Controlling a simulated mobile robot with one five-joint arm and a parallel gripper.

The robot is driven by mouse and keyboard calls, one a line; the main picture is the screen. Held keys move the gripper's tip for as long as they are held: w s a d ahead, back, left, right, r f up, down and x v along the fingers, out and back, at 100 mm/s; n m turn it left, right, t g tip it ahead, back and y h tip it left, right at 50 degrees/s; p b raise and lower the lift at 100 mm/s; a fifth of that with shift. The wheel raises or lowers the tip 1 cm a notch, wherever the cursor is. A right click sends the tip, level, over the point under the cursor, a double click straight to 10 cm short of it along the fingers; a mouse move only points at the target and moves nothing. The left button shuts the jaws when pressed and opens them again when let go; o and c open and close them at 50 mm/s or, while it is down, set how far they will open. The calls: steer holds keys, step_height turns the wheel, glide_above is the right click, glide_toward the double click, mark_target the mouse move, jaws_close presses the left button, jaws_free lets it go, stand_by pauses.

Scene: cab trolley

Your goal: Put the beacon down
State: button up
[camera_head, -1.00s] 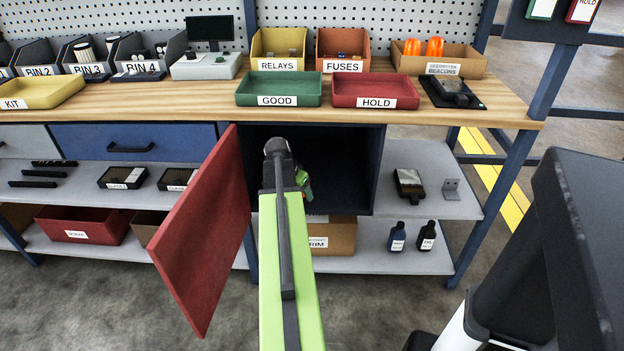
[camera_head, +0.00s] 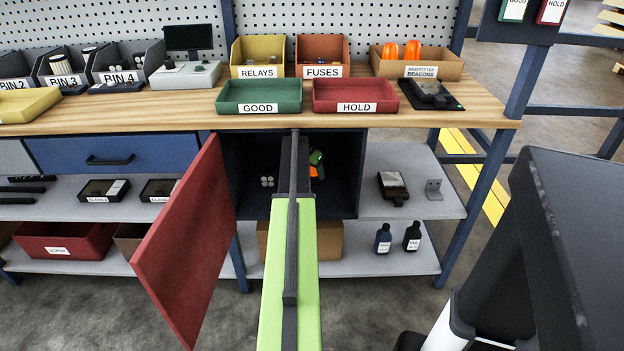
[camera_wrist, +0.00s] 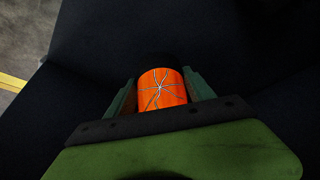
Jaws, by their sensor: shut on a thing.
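An orange beacon (camera_wrist: 161,90) with pale crack-like lines on its face is between the jaws of my gripper (camera_wrist: 160,92) in the wrist view. My gripper is shut on it. In the head view my gripper (camera_head: 316,165) is inside the open dark cupboard (camera_head: 341,190) under the bench, and a bit of the orange beacon (camera_head: 314,171) shows there. My arm hides part of the cupboard. I cannot tell whether the beacon touches the cupboard floor.
The red cupboard door (camera_head: 185,245) stands open on the left. Several small round pale items (camera_head: 267,181) lie inside the cupboard, left of my arm. A beacon box (camera_head: 440,68) with orange beacons, a green GOOD tray (camera_head: 259,95) and a red HOLD tray (camera_head: 354,95) stand on the bench.

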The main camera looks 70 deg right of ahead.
steer(key=shift+d+f+b, duration=0.1)
steer(key=shift+f+b, duration=2.3)
steer(key=o, duration=1.8)
steer(key=shift+r, duration=0.1)
steer(key=p+v, duration=0.6)
steer(key=shift+s+d+r+p, duration=0.1)
steer(key=shift+d+r+p, duration=0.05)
steer(key=shift+r+p, duration=0.3)
steer(key=w+a, duration=0.1)
steer(key=a, duration=0.6)
steer(key=w+a+b, duration=0.1)
steer(key=a, duration=0.3)
steer(key=shift+w+a+f, duration=0.35)
steer(key=shift+a, duration=0.05)
